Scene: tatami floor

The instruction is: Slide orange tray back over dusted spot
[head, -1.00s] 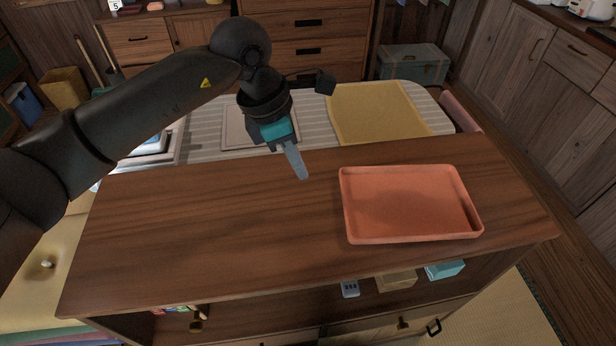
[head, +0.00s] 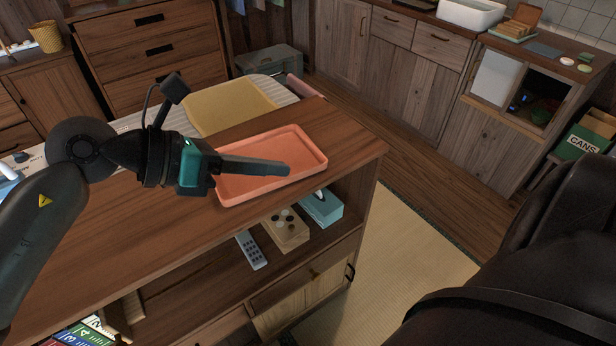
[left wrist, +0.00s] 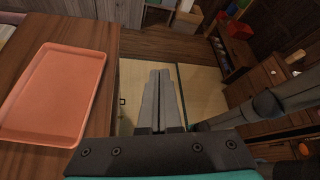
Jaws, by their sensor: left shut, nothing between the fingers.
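The orange tray (head: 290,150) lies flat and empty on the wooden cabinet top (head: 100,235), toward its right end. It also shows at the left of the left wrist view (left wrist: 58,92). My left gripper (head: 286,170) is shut and empty. In the head view it covers part of the tray; in the left wrist view its fingers (left wrist: 160,76) lie to the right of the tray, past the cabinet edge, over the floor. No dusted spot can be made out. My right gripper is not in view; a dark arm part of mine fills the lower right.
A yellow mat (head: 230,105) lies behind the cabinet. The open shelf below holds a remote (head: 251,250), a wooden box (head: 285,230) and a teal tissue box (head: 320,208). Tatami floor (head: 400,265) is clear to the right. A CANS bin (head: 583,142) stands at far right.

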